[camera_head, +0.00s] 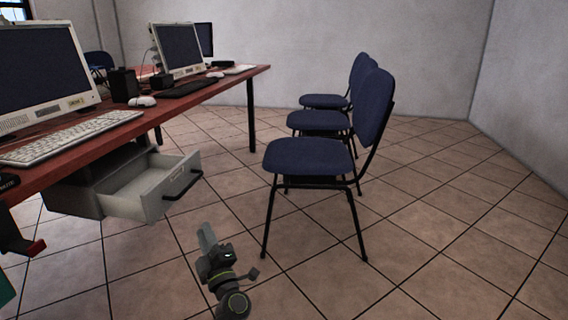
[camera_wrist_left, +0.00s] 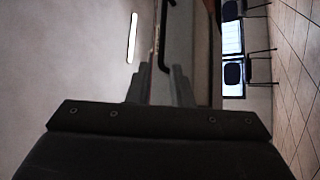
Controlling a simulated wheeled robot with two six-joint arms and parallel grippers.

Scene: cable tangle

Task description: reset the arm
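My left gripper (camera_head: 207,236) is grey and points up in the head view, at the lower middle over the tiled floor. It shows below and to the right of the open drawer (camera_head: 150,190) and its black handle (camera_head: 184,185), apart from them in the picture. In the left wrist view the two fingers of my left gripper (camera_wrist_left: 160,76) stand apart with a narrow gap, and I see nothing held between them. A dark curved bar, likely the drawer handle (camera_wrist_left: 163,40), shows beyond the fingertips. My right gripper is in neither view.
A red desk (camera_head: 110,128) runs along the left, with a keyboard (camera_head: 70,136), monitors (camera_head: 40,70) and a mouse (camera_head: 142,101). Blue chairs (camera_head: 310,156) stand in a row right of centre. The floor (camera_head: 440,220) at the right is clear.

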